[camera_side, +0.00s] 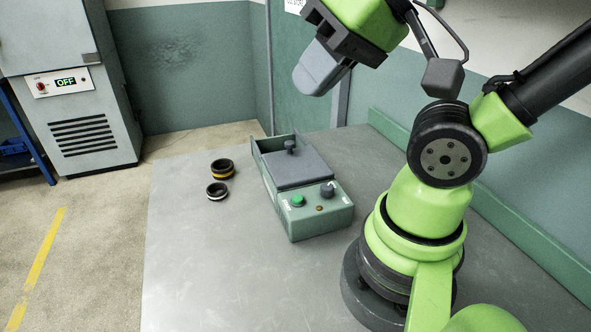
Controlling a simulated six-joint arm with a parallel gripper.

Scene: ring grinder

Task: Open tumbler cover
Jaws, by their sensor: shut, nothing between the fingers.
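My gripper (314,80) is in the air above and beyond the tumbler, near the top of the view. It is shut and empty, and apart from the cover.
Two dark rings stand on the table left of the tumbler, one with a yellow band (222,174) and one with a pale band (217,197). The grey table (215,270) is clear at the front left. A grey cabinet (85,125) with an OFF display stands on the floor at left.

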